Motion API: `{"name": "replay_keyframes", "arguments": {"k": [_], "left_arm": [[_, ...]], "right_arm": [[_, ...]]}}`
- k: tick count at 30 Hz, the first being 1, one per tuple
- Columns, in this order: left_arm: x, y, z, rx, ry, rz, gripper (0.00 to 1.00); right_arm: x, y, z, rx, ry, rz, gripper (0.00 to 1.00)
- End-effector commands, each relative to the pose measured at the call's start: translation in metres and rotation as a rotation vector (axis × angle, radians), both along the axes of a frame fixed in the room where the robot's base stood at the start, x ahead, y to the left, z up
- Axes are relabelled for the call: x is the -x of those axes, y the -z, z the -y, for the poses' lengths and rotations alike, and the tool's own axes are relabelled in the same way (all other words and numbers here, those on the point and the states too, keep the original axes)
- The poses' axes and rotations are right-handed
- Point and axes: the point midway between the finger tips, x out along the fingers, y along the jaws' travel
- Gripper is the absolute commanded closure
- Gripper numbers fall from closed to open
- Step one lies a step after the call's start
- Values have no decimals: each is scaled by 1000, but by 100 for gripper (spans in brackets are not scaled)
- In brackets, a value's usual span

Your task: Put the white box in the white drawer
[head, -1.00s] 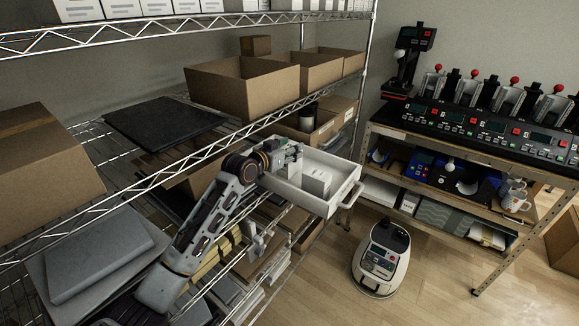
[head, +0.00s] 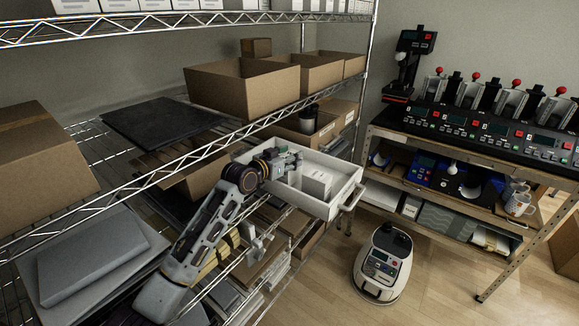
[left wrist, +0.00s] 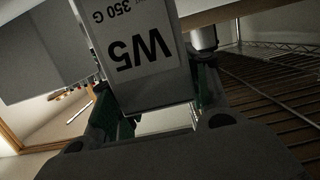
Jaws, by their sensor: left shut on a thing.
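The white drawer (head: 338,206) is an open-topped white tray with a metal handle, sticking out from the wire shelf in the head view. My left gripper (head: 291,161) reaches over the drawer's left part. In the left wrist view, my left gripper (left wrist: 160,115) is shut on a white box (left wrist: 140,50) printed "W5" and "350 G", upside down there. A white box (head: 317,182) shows inside the drawer's walls in the head view, right of the gripper. I cannot tell whether it is the held one, or whether the held box touches the drawer floor. My right gripper is not in view.
Cardboard bins (head: 243,86) stand on the shelf above and behind the drawer. A dark cup (head: 308,119) stands behind it. A white wheeled machine (head: 383,264) is on the floor to the right, and a mug-press bench (head: 470,160) lies beyond.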

Motion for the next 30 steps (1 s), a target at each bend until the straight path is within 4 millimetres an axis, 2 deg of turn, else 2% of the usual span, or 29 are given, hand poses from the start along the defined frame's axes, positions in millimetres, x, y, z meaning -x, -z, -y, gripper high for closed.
{"name": "replay_keyframes", "arguments": {"k": [3, 10, 29, 30], "left_arm": [[1, 11, 0, 1, 1, 2, 89], [4, 25, 0, 2, 4, 2, 89], [4, 30, 0, 2, 4, 3, 89], [4, 31, 0, 1, 4, 0, 49]], "right_arm": [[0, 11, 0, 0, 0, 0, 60], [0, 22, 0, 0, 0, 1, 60], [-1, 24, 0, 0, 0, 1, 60], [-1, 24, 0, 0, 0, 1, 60]]}}
